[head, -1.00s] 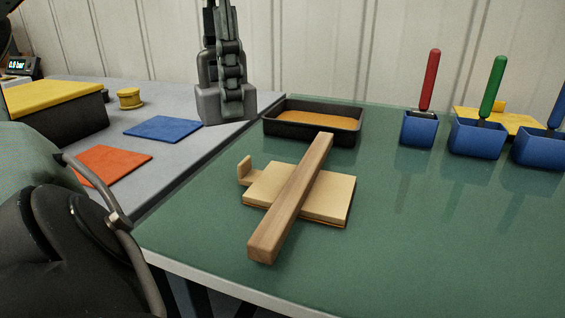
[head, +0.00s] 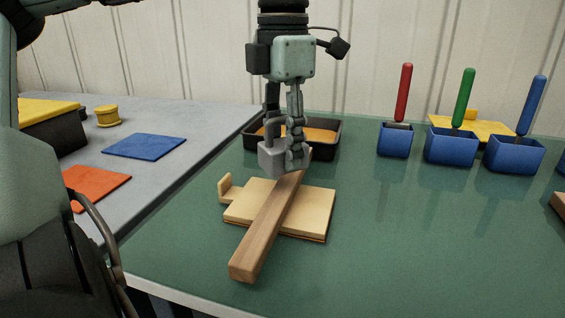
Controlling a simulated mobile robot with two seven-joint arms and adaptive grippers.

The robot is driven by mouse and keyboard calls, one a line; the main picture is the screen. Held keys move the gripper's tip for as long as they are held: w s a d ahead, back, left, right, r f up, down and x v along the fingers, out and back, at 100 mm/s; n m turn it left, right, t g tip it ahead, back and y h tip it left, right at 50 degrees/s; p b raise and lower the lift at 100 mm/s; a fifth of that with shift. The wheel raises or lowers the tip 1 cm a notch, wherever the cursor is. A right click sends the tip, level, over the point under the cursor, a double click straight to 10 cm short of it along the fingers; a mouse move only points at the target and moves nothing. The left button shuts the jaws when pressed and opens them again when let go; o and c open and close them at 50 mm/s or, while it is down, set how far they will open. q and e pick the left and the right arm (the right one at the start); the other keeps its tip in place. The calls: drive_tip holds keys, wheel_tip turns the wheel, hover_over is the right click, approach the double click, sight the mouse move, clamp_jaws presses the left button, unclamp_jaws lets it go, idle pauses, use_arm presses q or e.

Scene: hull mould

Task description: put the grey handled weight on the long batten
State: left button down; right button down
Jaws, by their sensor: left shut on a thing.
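The grey handled weight (head: 268,160) is held by my left gripper (head: 286,138), which is shut on its handle. The weight is over the far end of the long brown batten (head: 262,232) and hides that end. I cannot tell whether it touches the batten. The batten lies slantwise across a pale wooden panel (head: 315,207) on the green table (head: 400,240). My right gripper is not in view.
A black tray with orange contents (head: 330,140) stands right behind the weight. Blue boxes (head: 450,147) with coloured handles stand at the right. A grey surface (head: 190,120) at the left holds blue (head: 145,146) and orange (head: 95,187) sheets. The green table's front right is clear.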

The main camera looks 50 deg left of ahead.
sight(282, 165)
use_arm(q)
wheel_tip(282, 165, down, 4)
drive_tip(key=shift+r, duration=0.25)
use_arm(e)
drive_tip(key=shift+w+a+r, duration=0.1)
use_arm(q)
drive_tip(key=shift+f, duration=0.1)
drive_tip(key=c, duration=0.9)
unclamp_jaws()
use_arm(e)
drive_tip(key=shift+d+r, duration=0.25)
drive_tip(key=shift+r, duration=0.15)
